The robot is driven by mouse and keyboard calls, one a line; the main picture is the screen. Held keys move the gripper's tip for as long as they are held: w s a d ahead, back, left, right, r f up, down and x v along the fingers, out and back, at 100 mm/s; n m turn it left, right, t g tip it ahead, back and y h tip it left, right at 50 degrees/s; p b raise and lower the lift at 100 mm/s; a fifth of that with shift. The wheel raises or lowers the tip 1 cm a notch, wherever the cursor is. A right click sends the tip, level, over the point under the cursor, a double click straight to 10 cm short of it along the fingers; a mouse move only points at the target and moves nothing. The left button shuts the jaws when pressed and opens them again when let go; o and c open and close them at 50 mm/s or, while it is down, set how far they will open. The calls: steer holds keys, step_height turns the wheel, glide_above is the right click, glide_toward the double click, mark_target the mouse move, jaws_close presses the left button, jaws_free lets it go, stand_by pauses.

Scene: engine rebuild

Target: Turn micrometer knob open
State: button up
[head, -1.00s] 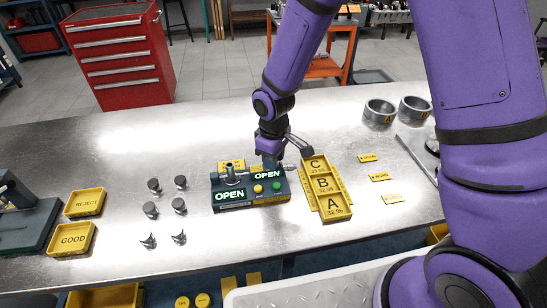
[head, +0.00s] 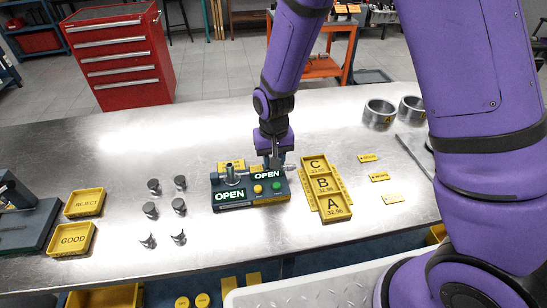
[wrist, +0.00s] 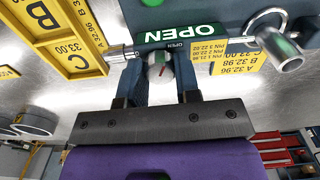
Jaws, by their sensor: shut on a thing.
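The micrometer fixture (head: 232,205) is a dark block on the steel bench. It has two green OPEN displays, one at the left (head: 229,196) and one at the right (head: 267,175). My gripper (head: 276,163) points down at the back right of the fixture. One OPEN display (wrist: 180,35) is beside the knob. In the head view my gripper mostly hides the knob.
A yellow tray (head: 347,211) with A, B and C compartments lies close to the right of the fixture. Several small metal cylinders (head: 150,208) stand to the left. REJECT (head: 85,214) and GOOD (head: 73,252) trays lie farther left. Metal rings (head: 379,121) stand at the back right.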

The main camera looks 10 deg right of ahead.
steer(key=shift+m, duration=0.6)
steer(key=o, duration=0.9)
step_height(320, 180, up, 11)
steer(key=shift+f, duration=0.1)
stand_by(0.4)
